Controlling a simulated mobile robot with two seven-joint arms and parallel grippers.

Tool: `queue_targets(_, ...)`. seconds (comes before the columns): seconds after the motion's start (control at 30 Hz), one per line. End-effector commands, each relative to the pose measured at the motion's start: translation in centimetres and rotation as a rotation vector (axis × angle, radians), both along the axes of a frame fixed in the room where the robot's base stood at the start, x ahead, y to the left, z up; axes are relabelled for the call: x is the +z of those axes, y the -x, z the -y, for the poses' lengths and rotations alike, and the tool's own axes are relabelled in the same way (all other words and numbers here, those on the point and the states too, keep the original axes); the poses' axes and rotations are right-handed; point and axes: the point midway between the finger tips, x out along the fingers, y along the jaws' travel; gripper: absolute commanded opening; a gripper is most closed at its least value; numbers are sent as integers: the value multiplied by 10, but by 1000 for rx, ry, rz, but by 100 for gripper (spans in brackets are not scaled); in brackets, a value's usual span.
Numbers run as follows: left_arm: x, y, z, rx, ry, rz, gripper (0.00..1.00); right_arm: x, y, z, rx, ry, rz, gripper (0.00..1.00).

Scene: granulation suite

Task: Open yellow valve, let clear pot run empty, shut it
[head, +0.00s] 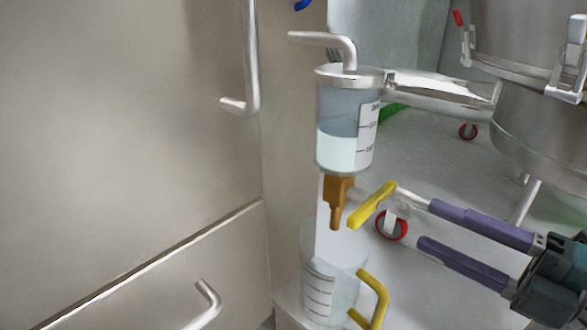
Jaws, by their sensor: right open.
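The clear pot (338,110) hangs from a metal arm, with pale liquid in its lower part. Under it is a brown valve body (338,195) with a yellow valve handle (370,205) slanting up to the right. A clear graduated jug (318,290) with a yellow grip stands below the spout; whether it holds liquid is hard to tell. No stream shows between spout and jug. My right gripper (422,218) comes in from the right, open and empty, its upper fingertip close to the handle's upper end. Whether they touch is unclear. My left gripper is not in view.
A large steel vessel (545,130) with clamps stands at the right. A steel cabinet with a bar handle (251,60) fills the left, and a lower handle (207,305) sticks out. A red-rimmed caster (391,238) shows behind the handle.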

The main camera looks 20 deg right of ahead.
Motion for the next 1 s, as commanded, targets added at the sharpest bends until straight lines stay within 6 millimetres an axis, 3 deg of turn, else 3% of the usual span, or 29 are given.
queue_targets(0.3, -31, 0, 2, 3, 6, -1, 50, -4, -53, -23, 5, -2, 5, 55)
queue_targets(0.5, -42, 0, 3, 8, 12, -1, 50, -3, -78, -34, 4, -3, 1, 55)
queue_targets(0.87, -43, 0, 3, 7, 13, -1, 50, 0, -85, -37, 2, -4, -2, 55)
queue_targets(1.0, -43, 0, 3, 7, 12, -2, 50, -1, -85, -37, 2, -5, -2, 42)
